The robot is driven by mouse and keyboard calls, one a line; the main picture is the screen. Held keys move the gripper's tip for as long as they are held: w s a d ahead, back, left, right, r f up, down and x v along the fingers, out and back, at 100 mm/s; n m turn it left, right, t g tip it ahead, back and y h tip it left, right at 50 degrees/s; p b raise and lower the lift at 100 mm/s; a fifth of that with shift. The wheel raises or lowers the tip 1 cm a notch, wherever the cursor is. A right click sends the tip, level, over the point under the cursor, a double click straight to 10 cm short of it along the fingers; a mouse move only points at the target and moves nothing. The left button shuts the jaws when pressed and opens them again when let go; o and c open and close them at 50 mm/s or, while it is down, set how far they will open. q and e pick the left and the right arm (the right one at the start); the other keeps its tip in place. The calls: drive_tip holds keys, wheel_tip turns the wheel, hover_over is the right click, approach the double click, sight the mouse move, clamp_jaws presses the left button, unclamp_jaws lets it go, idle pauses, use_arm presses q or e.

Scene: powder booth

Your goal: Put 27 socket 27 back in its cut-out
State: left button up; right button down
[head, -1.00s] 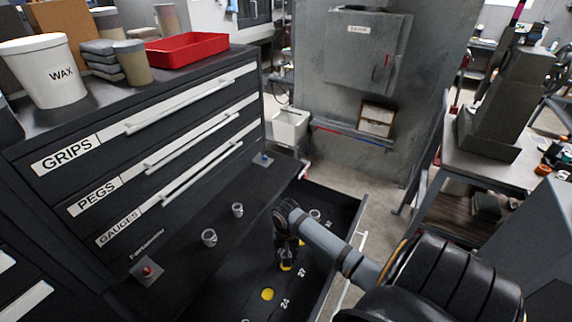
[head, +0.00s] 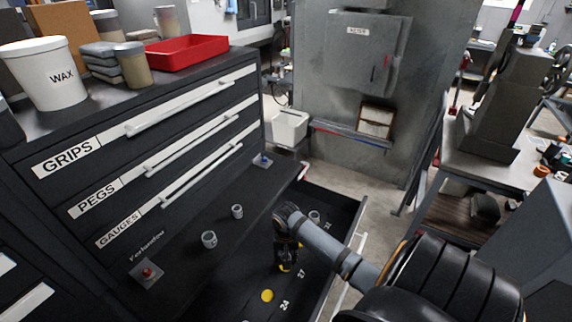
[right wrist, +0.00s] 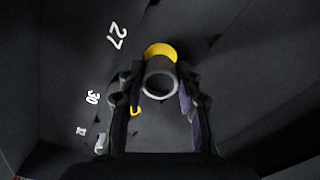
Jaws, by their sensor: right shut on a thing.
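My right gripper (head: 287,262) reaches down into the open drawer, close to the label 27 (head: 301,274). In the right wrist view the gripper (right wrist: 160,90) is shut on a grey ring-shaped socket (right wrist: 160,92), seen end-on between its fingers. A yellow cut-out floor (right wrist: 160,51) shows as a crescent just beyond the socket, beside the label 27 (right wrist: 117,36). The socket overlaps the yellow in this view; I cannot tell its height above the drawer floor. In the head view the held socket is largely hidden by the gripper. My left gripper is in neither view.
Another yellow cut-out (head: 267,295) lies by the label 24. A socket (head: 314,216) stands farther back in the drawer (head: 345,205). Two grey sockets (head: 209,239) (head: 237,211) stand on the dark ledge. The black cabinet (head: 95,160) rises at the left.

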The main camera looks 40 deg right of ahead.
drive_tip(key=shift+f, duration=0.2)
drive_tip(key=shift+f, duration=0.4)
drive_tip(key=shift+f, duration=0.15)
idle(0.4)
drive_tip(key=shift+f, duration=0.35)
drive_tip(key=shift+f+p, duration=0.15)
drive_tip(key=shift+p, duration=0.15)
idle(0.4)
drive_tip(key=shift+s+a+f, duration=0.1)
drive_tip(key=shift+s+f, duration=0.1)
drive_tip(key=shift+f, duration=0.05)
drive_tip(key=c, duration=0.8)
unclamp_jaws()
drive_tip(key=shift+c, duration=0.2)
drive_tip(key=shift+w, duration=0.15)
